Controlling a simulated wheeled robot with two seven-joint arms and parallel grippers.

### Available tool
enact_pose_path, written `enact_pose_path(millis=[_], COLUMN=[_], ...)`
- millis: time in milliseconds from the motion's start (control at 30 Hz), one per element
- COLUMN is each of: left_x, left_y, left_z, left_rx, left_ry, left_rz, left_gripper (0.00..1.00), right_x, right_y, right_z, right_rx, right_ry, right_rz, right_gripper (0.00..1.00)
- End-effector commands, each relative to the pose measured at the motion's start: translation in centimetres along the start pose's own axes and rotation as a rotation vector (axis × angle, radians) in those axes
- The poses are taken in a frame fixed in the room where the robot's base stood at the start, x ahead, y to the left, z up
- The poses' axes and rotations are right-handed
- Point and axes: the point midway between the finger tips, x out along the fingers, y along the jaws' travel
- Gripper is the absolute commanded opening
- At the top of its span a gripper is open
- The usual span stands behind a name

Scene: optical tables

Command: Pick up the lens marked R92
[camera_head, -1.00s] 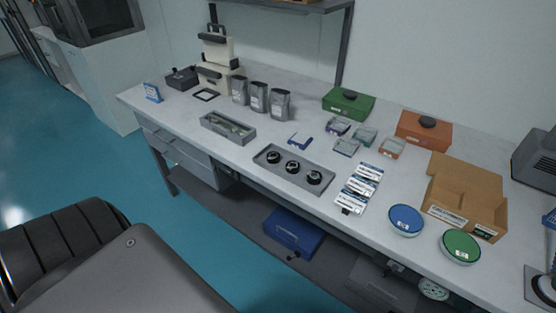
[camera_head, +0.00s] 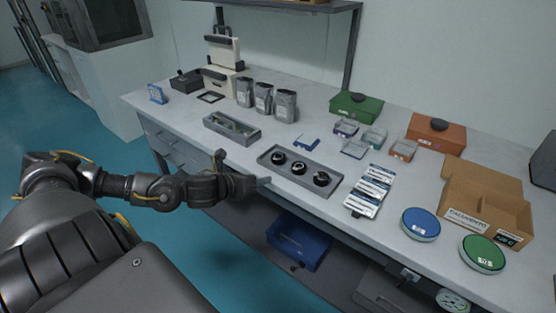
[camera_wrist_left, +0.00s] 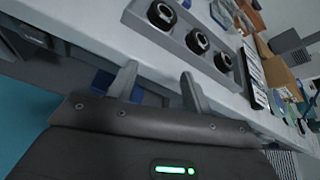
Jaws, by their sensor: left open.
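Three round black-rimmed lenses sit in a row in a grey tray (camera_head: 310,189) near the front edge of the table: a left lens (camera_head: 278,158), a middle lens (camera_head: 299,168) and a right lens (camera_head: 321,178). Their markings are too small to read, so I cannot tell which is R92. The left wrist view also shows the left lens (camera_wrist_left: 161,15), middle lens (camera_wrist_left: 197,40) and right lens (camera_wrist_left: 222,62). My left gripper (camera_head: 244,170) is open and empty, left of the tray by the table edge. Its two fingers (camera_wrist_left: 158,75) point toward the tray, apart from it. My right gripper is out of view.
A grey box (camera_head: 231,128) stands left behind the tray. White labelled packs (camera_head: 369,189) lie close at its right. Beyond are a blue round dish (camera_head: 421,223), a green one (camera_head: 482,252) and a cardboard box (camera_head: 470,215). The table edge (camera_head: 325,208) runs in front.

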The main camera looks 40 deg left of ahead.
Motion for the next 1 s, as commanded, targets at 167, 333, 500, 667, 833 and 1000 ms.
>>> enact_pose_path(millis=[167, 333, 500, 667, 833, 1000], left_x=[-0.4, -0.6, -0.3, 1.8, 4.0, 5.0], left_y=[0.9, 1.2, 1.1, 1.0, 0.9, 0.8], left_z=[3.9, 5.7, 5.9, 6.0, 6.1, 6.0], left_rx=[0.262, 0.393, 0.403, 0.398, 0.397, 0.400], left_ry=[-0.032, -0.047, -0.051, -0.055, -0.054, -0.049], left_rz=[-0.031, -0.047, -0.050, -0.050, -0.048, -0.049], left_gripper=[0.50, 0.50, 0.50, 0.50, 0.50, 0.50], right_x=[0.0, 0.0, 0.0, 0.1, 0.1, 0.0], right_y=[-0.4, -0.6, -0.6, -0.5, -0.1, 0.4], right_z=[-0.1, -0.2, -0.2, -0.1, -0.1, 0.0], right_rx=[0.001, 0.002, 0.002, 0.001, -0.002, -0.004], right_ry=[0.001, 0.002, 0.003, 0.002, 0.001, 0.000], right_rz=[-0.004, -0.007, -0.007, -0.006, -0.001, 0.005], right_gripper=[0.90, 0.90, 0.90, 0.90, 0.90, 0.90])
